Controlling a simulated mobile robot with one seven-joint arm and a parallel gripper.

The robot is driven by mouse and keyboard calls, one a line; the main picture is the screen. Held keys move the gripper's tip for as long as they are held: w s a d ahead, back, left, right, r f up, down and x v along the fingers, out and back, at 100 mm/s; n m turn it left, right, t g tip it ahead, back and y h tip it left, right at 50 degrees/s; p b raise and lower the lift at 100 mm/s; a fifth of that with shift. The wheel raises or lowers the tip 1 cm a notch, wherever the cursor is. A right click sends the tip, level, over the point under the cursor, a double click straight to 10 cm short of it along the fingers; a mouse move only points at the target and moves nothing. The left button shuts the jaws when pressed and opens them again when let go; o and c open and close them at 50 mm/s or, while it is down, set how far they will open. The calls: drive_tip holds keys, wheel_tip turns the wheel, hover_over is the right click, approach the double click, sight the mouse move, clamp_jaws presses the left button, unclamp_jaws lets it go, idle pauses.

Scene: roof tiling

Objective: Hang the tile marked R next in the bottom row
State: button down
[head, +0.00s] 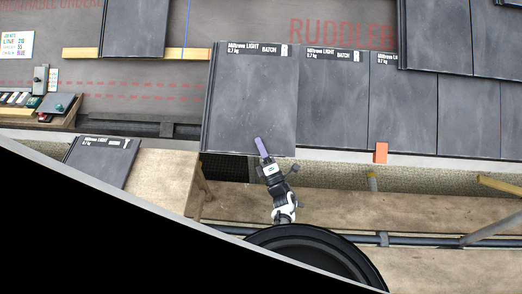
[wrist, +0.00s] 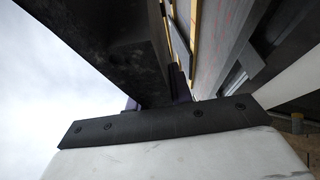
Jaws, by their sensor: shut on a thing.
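A dark grey tile (head: 250,100) with a label ending in R is at the left end of the bottom row in the head view. My gripper (head: 262,148) is shut on its lower edge, with a purple finger lying over its face. The same tile (wrist: 110,50) fills the upper left of the wrist view, between the purple fingers (wrist: 158,96). Its right edge meets or overlaps the neighbouring bottom-row tile (head: 333,105). It looks larger than that neighbour; I cannot tell whether it touches the roof. Its upper back edge and any batten behind it are hidden.
Another tile (head: 103,155) with a hard-to-read mark lies on the wooden bench (head: 165,180) at lower left. A wooden batten (head: 185,53) shows on the left, below a hung upper tile (head: 133,25). An orange block (head: 381,152) sits at the eave. Scaffold poles (head: 490,230) stand lower right.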

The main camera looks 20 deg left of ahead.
drive_tip(key=w+a+f+b, duration=0.3)
drive_tip(key=w+f+b, duration=0.3)
drive_tip(key=w+b, duration=0.5)
drive_tip(key=shift+f, duration=0.35)
drive_tip(key=shift+w+a, duration=0.1)
drive_tip(key=shift+b, duration=0.8)
idle(1.6)
idle(0.6)
drive_tip(key=shift+f, duration=0.1)
idle(0.8)
